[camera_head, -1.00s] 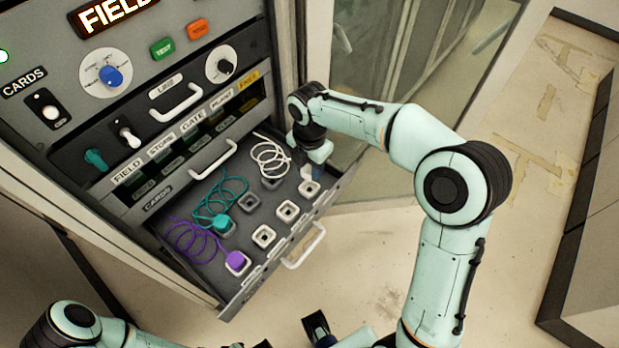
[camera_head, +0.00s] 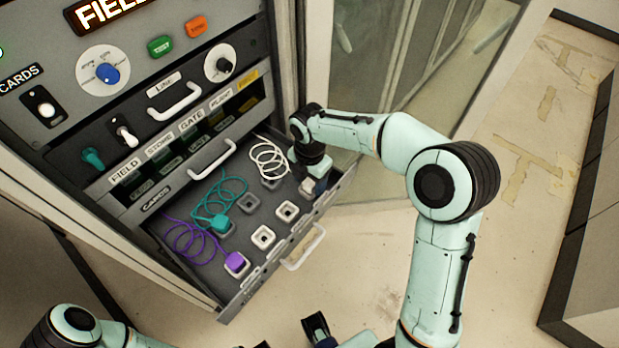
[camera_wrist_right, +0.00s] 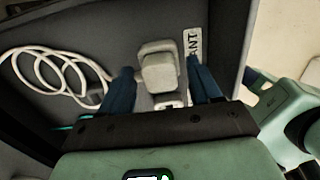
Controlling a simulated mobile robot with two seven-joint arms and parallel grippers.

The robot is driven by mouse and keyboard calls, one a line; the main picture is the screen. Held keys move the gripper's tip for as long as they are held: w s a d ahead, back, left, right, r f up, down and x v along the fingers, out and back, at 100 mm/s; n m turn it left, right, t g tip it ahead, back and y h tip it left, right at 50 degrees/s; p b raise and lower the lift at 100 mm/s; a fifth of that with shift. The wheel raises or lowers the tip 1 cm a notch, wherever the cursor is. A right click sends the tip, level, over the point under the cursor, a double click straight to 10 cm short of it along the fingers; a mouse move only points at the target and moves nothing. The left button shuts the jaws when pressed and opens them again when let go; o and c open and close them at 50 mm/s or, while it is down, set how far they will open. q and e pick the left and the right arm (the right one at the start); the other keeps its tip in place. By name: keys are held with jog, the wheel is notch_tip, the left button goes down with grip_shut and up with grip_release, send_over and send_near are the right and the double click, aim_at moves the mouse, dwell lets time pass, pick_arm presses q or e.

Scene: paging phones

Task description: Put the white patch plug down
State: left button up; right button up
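The white patch plug (camera_wrist_right: 158,68) is a pale block between my right fingertips in the right wrist view, with space on both sides. It appears to be at the drawer's far-right square holder (camera_head: 308,186); whether it is fully seated cannot be told. A coiled white cord (camera_head: 269,158) lies in the drawer to its left, also in the wrist view (camera_wrist_right: 52,75). My right gripper (camera_head: 316,184) reaches down at the drawer's right end, its fingers (camera_wrist_right: 160,80) open around the plug.
The open drawer (camera_head: 205,262) holds a teal plug (camera_head: 220,223) and a purple plug (camera_head: 235,262) with coiled cords, plus several empty square holders. The drawer handle (camera_head: 303,248) sticks out in front. The panel (camera_head: 150,75) with switches rises behind. Floor to the right is clear.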

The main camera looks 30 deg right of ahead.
aim_at(309, 181)
notch_tip(309, 181, up, 13)
jog(key=p, duration=0.2)
jog(key=shift+f, duration=0.15)
dwell(1.3)
